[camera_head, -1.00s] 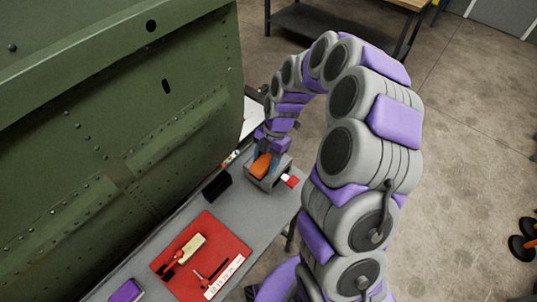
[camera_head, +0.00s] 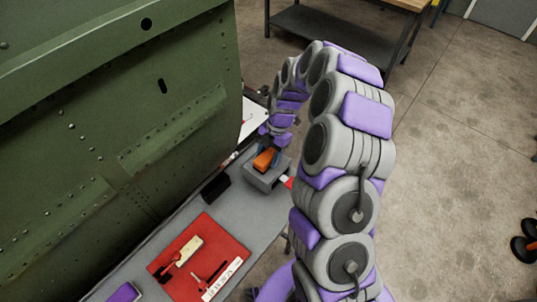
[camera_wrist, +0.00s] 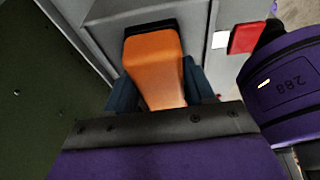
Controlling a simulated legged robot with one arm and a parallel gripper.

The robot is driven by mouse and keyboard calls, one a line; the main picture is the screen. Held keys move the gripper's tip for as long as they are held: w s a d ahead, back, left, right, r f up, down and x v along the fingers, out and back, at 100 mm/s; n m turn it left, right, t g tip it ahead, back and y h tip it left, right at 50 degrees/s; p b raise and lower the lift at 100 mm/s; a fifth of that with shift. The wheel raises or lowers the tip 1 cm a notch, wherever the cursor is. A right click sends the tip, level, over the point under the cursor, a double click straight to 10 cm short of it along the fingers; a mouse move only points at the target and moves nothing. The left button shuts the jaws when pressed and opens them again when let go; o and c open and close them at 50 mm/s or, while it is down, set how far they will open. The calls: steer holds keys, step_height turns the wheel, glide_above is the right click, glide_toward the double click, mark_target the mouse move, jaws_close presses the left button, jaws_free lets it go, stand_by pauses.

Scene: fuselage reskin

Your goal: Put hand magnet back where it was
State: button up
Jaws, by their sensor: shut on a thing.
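An orange block with a black end, which I take to be the hand magnet (camera_head: 264,160), is at the grey box on the workbench. It fills the middle of the wrist view (camera_wrist: 157,62). My gripper (camera_head: 268,153) is shut on it, with one dark blue finger on each side in the wrist view (camera_wrist: 158,85). The grey box (camera_head: 262,181) lies right under the magnet and also shows in the wrist view (camera_wrist: 192,22). I cannot tell whether the magnet touches the box, and its underside is hidden.
The green fuselage panel (camera_head: 120,120) rises close along the left of the bench (camera_head: 232,215). A black block (camera_head: 216,188) and a red mat (camera_head: 228,247) with tools lie nearer. A purple item (camera_head: 124,292) is at the bottom. A red-and-white piece (camera_wrist: 243,38) sits beside the box.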

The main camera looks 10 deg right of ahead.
steer(key=o, duration=1)
steer(key=shift+a, duration=0.15)
steer(key=o, duration=0.4)
steer(key=shift+a, duration=0.2)
steer(key=shift+d, duration=0.1)
